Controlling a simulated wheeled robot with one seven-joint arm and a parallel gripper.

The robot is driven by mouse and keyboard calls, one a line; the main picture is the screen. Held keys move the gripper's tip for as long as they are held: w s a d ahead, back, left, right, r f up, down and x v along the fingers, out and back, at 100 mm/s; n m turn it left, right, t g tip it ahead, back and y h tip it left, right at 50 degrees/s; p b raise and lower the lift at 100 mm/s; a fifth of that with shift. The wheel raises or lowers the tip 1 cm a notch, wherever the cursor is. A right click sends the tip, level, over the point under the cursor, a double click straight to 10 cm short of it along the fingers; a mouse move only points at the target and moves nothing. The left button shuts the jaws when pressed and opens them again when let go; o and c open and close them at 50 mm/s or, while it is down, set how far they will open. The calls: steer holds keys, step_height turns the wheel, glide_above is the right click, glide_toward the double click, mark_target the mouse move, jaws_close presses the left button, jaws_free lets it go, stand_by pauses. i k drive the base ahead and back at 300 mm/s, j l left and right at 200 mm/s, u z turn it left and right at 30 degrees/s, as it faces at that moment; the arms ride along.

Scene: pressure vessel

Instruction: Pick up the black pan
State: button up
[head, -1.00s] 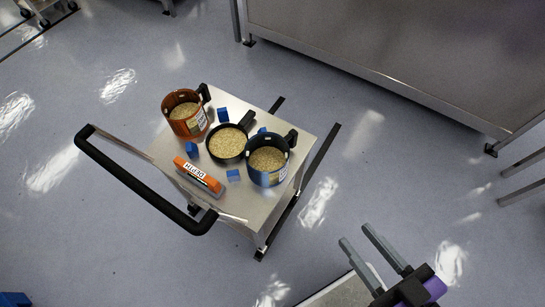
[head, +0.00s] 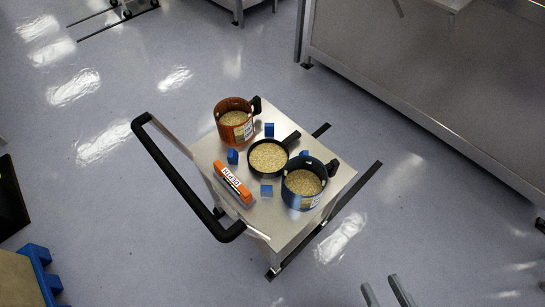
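The black pan (head: 268,157) is a small round pan filled with a tan grainy material. It sits in the middle of the top of a metal cart (head: 297,226), with its short black handle (head: 291,138) pointing to the upper right. My gripper (head: 386,291) shows only as two grey fingers at the bottom edge, apart from each other with nothing visible between them. It is below and to the right of the cart, clear of the pan. The rest of my gripper is out of frame.
An orange pot (head: 234,122) and a dark blue pot (head: 303,184) flank the pan. Several blue blocks (head: 266,191) and an orange-handled brush (head: 233,182) lie around it. A black push handle (head: 183,186) juts left. A steel bench stands at upper right; floor around the cart is clear.

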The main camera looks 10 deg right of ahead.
mark_target(267, 158)
steer(key=i+l+u, duration=0.5)
steer(key=l, duration=0.15)
steer(key=i+l+u, duration=0.25)
steer(key=l+u, duration=0.25)
steer(key=l, duration=0.25)
steer(key=i, duration=0.05)
